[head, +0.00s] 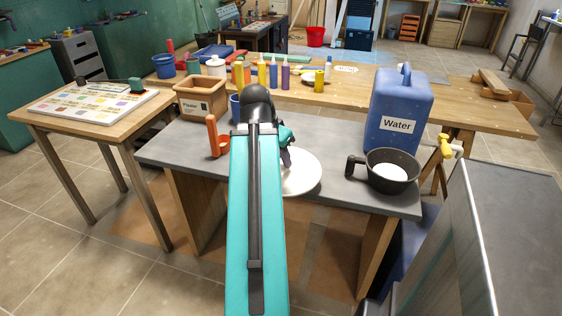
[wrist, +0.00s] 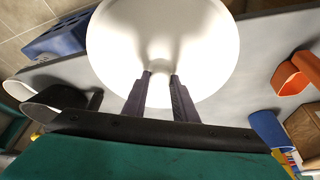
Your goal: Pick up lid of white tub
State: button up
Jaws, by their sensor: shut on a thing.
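The white lid (wrist: 190,35) is a wide round disc that fills the upper middle of the wrist view. It also shows in the head view (head: 305,175), partly hidden by my arm, over the grey table. My gripper (wrist: 161,76) is shut on the lid's narrow white neck or knob, one dark finger on each side. In the head view my gripper (head: 286,157) is at the lid's left edge, mostly behind the arm. No tub shows under the lid; I cannot tell whether the lid touches anything below.
On the grey table (head: 335,130) are a blue water jug (head: 401,100), a black pan (head: 390,172) with white contents, an orange scoop (head: 216,138) and a blue cup (head: 235,108). A plaster box (head: 202,100) stands behind. Bottles (head: 273,73) stand on the wooden table.

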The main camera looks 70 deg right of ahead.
jog(key=shift+s+a+b, duration=0.35)
jog(key=shift+a+b, duration=0.55)
jog(key=shift+b, duration=1.25)
jog(key=shift+a, duration=0.2)
jog(key=shift+s+r+b, duration=0.1)
jog(key=shift+b, duration=0.2)
jog(key=shift+a, duration=0.1)
jog(key=w+a+r+n+t+p, duration=0.15)
jog(key=w+a+n, duration=0.35)
jog(key=w, duration=0.5)
jog(key=w+a+n+t+y+p, duration=0.1)
jog(key=w+a+n+p, duration=0.1)
jog(key=w+a, duration=0.65)
jog(key=w+a+r+n+t+p, duration=0.1)
jog(key=w+a+n, duration=0.3)
jog(key=w, duration=0.8)
jog(key=w+a+n+y+p, duration=0.1)
jog(key=w+a+n, duration=0.2)
jog(key=a, duration=0.8)
jog(key=w+a+r+n+t+y+p, duration=0.1)
jog(key=w+a+n+p, duration=0.1)
jog(key=w+a+n, duration=0.2)
jog(key=w+a+n+t+y+p, duration=0.1)
jog(key=w+a+n, duration=0.2)
jog(key=w+a, duration=0.5)
jog(key=a, duration=1.1)
jog(key=shift+w+r+n+p, duration=0.2)
jog(key=shift+r+n+p, duration=0.1)
jog(key=shift+r+n, duration=0.1)
